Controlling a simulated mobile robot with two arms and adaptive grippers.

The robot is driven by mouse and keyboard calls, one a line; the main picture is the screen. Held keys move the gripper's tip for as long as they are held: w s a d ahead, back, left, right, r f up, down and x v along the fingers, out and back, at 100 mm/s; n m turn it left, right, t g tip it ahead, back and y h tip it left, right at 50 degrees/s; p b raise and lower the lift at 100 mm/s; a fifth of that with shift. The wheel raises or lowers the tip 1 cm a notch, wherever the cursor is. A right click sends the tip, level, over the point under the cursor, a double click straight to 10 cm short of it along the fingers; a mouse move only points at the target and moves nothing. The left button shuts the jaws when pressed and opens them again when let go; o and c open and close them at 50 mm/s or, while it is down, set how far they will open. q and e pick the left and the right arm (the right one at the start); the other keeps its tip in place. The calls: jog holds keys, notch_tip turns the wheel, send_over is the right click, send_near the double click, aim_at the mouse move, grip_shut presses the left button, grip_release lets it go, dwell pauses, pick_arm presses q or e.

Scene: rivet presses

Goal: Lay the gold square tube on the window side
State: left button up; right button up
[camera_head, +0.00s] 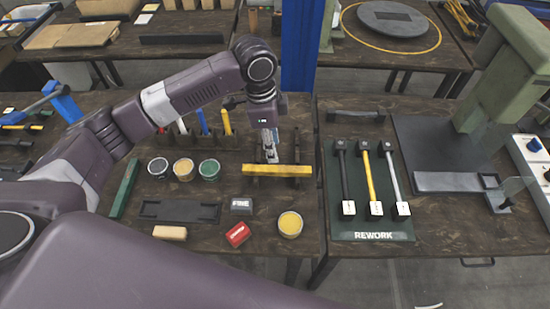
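The gold square tube (290,170) lies crosswise on a dark rack on the middle table. It is long, straight and roughly level. My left gripper (270,155) points down right behind and above the tube's middle. Its fingers are small here, and I cannot tell whether they touch the tube or how far apart they are. My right gripper is not in view. No window shows in this view, so its side cannot be made out.
A green REWORK mat (374,237) to the right holds black, yellow and silver-grey bars with white tags. Cups, a black tray (180,212), a red block (238,234) and a tan block (170,233) lie around the tube. A green press (505,70) stands far right.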

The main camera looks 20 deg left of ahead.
pick_arm(q)
jog(key=r, duration=0.3)
jog(key=shift+s+a+r, duration=0.1)
jog(key=shift+a+r, duration=0.1)
jog(key=shift+r, duration=0.05)
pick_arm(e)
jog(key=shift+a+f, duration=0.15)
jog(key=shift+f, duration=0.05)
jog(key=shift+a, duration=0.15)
